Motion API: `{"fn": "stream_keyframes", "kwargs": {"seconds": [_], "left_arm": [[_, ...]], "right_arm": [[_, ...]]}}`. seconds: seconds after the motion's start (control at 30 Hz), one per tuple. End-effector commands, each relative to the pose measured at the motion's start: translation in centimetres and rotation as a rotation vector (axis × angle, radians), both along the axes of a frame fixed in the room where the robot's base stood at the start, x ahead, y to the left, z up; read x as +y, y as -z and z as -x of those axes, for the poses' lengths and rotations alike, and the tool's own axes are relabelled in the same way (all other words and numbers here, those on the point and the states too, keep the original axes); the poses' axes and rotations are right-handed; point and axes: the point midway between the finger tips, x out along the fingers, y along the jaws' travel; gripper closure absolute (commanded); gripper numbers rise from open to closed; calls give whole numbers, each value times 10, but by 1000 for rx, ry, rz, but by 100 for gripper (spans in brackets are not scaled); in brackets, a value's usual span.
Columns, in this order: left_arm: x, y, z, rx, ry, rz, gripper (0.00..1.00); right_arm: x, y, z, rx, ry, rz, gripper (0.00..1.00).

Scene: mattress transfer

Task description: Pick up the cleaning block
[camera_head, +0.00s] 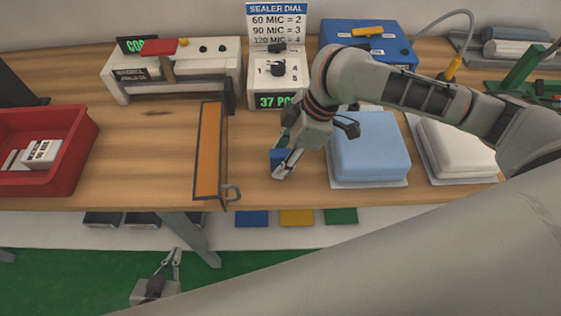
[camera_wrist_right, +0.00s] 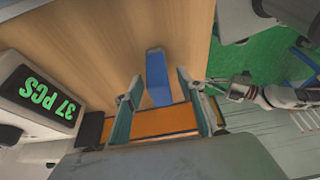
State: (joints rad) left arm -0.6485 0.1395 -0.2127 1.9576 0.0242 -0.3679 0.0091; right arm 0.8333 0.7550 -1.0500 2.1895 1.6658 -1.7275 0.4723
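The cleaning block, a small blue block (camera_head: 277,156), is on the wooden table just right of the orange strip. In the right wrist view the blue block (camera_wrist_right: 157,76) shows as a long shape between and beyond the fingers. My right gripper (camera_head: 284,160) is low at the block, partly covering it in the head view. Its fingers (camera_wrist_right: 158,92) are open, with gaps on both sides of the block. My left gripper (camera_head: 171,258) is empty and open, below the table's front edge; it also shows in the right wrist view (camera_wrist_right: 206,84).
An orange strip with a dark frame (camera_head: 208,150) lies left of the block. A sealer dial box (camera_head: 277,78) stands behind, and a light blue mattress (camera_head: 368,147) lies to the right. A red bin (camera_head: 85,135) is at far left. Bare table lies left of the strip.

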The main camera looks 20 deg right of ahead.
Motion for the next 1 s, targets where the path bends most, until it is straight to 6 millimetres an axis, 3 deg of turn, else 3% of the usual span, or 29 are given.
{"fn": "stream_keyframes", "kwargs": {"seconds": [0.23, 0.4, 0.77, 1.0], "left_arm": [[0, -2, -3, -6, 0, 1, 100], [0, -4, -3, -9, 0, 1, 100], [0, -4, -2, -7, 0, 2, 100], [0, -11, -3, -8, 0, 1, 100]], "right_arm": [[1, 1, -1, -2, 1, 0, 61], [1, 1, -1, -1, 0, -1, 100], [1, 0, -1, -2, 1, 0, 100], [1, -21, -2, -6, -1, 0, 100]]}}
